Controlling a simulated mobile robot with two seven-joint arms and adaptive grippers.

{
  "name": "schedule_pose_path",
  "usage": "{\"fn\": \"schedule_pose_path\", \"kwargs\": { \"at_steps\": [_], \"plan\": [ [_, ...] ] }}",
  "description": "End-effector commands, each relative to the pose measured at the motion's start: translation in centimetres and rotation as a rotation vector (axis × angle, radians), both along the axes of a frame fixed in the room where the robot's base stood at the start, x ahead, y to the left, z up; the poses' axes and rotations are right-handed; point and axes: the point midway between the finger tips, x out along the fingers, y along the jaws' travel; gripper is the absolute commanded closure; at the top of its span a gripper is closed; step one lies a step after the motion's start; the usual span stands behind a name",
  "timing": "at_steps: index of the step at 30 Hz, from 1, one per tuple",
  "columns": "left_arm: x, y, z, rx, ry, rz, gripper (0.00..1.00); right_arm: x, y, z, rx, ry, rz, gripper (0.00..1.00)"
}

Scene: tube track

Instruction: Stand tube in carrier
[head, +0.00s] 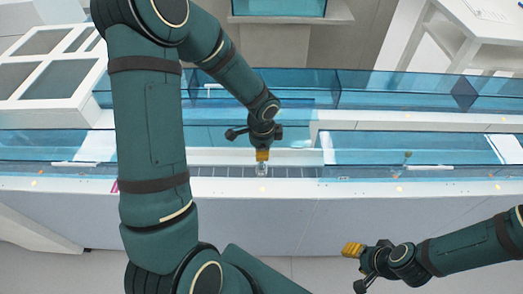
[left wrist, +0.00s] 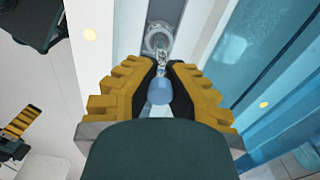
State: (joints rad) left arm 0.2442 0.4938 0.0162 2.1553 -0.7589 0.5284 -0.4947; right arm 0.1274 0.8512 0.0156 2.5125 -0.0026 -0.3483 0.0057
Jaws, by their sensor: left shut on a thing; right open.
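My left gripper (head: 262,155) is shut on a clear tube (head: 262,169) over the front track. In the left wrist view the yellow-padded fingers close around the tube, whose blue upper end (left wrist: 159,91) shows between them. The tube's clear lower part points to a round grey carrier (left wrist: 157,37) in the track channel. The tube's lower end overlaps the carrier's near edge in this view; I cannot tell whether it is inside or above it. My right gripper (head: 356,268) is open and empty, in front of the track at lower right.
The white track (head: 420,189) runs across the view, with blue clear panels (head: 410,148) along and behind it. A white tray with square openings (head: 45,108) stands at the left. A white table (head: 485,22) is at the back right. Floor is free in front.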

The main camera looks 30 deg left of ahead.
Motion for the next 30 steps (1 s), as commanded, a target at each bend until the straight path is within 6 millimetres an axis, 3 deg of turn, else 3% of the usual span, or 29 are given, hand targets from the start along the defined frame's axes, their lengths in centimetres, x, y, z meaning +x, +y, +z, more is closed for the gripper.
{"fn": "schedule_pose_path", "kwargs": {
  "at_steps": [28, 30],
  "plan": [
    [0.02, -0.02, -0.9, 0.0, 0.0, 0.0, 1.0, 0.0, 0.01, -0.78, 0.0, 0.0, 0.0, 0.53],
    [0.02, -0.02, -0.9, 0.0, 0.0, 0.0, 0.7, 0.0, 0.01, -0.78, 0.0, 0.0, 0.0, 0.53]
  ]
}}
